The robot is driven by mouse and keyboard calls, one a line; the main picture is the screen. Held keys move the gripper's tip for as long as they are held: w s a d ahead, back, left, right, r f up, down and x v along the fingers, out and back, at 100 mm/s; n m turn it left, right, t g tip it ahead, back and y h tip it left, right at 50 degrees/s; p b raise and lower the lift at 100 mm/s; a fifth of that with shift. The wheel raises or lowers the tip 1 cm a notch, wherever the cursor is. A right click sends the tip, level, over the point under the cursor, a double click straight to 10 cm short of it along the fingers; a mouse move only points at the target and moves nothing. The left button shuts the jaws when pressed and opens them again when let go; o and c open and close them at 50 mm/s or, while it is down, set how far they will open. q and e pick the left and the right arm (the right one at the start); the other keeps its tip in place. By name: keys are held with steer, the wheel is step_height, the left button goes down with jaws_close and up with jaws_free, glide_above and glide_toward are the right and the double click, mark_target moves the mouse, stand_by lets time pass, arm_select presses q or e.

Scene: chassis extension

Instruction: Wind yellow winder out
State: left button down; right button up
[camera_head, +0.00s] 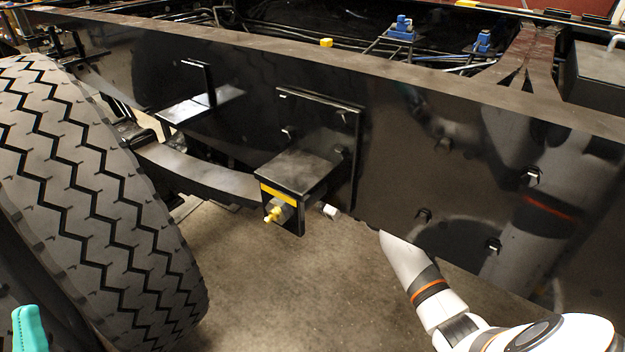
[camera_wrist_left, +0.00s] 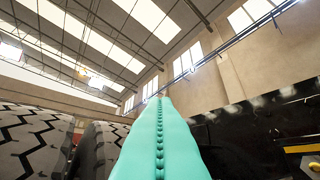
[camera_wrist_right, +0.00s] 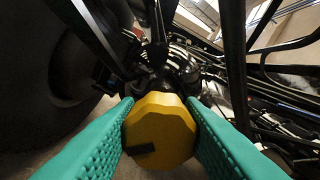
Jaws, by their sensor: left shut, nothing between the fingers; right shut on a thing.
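The yellow winder (camera_wrist_right: 162,118), a knob with a faceted edge and a dark mark on its face, is between the teal fingers of my right gripper (camera_wrist_right: 160,140) in the right wrist view. The fingers press on it from both sides. In the head view my right arm reaches under the black chassis rail, so the rail hides that gripper and the winder. My left gripper (camera_head: 28,328) shows as a teal tip at the lower left, beside the tyre. Its fingers are shut together and empty in the left wrist view (camera_wrist_left: 158,120).
The black chassis rail (camera_head: 450,170) crosses the head view. A bracket (camera_head: 300,170) with a yellow fitting (camera_head: 273,213) juts from it. A large tyre (camera_head: 90,200) stands at left. Bare floor (camera_head: 300,290) lies below. Cables and a dark axle area surround the winder.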

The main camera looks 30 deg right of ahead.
arm_select(q)
steer(key=shift+w+d+f+g+y+p, duration=0.1)
steer(key=shift+w+f+g+y+p, duration=0.3)
steer(key=shift+w+f+g, duration=0.85)
arm_select(e)
steer(key=shift+n, duration=1.1)
arm_select(q)
steer(key=shift+s+f, duration=0.1)
steer(key=shift+s, duration=0.05)
arm_select(e)
steer(key=o, duration=1)
steer(key=shift+s, duration=0.15)
steer(key=shift+s+d, duration=0.15)
steer(key=shift+s, duration=0.1)
arm_select(q)
step_height(320, 180, down, 10)
steer(key=w+a+g+y+p, duration=0.1)
steer(key=g+y+p, duration=0.1)
steer(key=g, duration=0.5)
steer(key=shift+w+a+y+p, duration=0.15)
steer(key=shift+y+p, duration=0.15)
steer(key=shift+p, duration=0.1)
arm_select(e)
steer(key=v, duration=1.1)
arm_select(q)
steer(key=shift+f+g, duration=0.1)
steer(key=shift+g, duration=0.15)
arm_select(e)
steer(key=shift+f, duration=0.1)
